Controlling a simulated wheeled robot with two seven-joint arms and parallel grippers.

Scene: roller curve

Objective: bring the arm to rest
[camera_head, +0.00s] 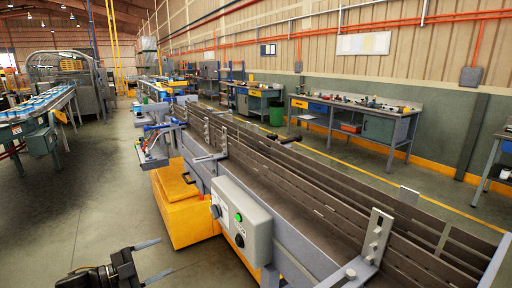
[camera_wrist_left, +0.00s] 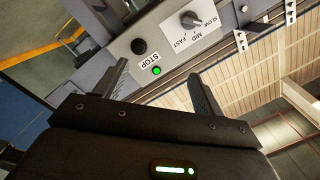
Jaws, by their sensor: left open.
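My left gripper (camera_head: 152,260) is at the lower left of the head view, left of the conveyor's control box. Its two fingers are spread apart with nothing between them. In the left wrist view the open fingers (camera_wrist_left: 160,85) point toward the control box, with a visible gap to it in the head view. The grey control box (camera_head: 240,220) has a lit green button (camera_head: 239,217), a black button and a knob. In the wrist view the box (camera_wrist_left: 165,35) shows STOP, SLOW, MID and FAST labels. My right gripper is in neither view.
Workbenches (camera_head: 350,115) line the right wall. Another conveyor (camera_head: 35,105) stands at the left. The floor (camera_head: 90,205) between them is clear.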

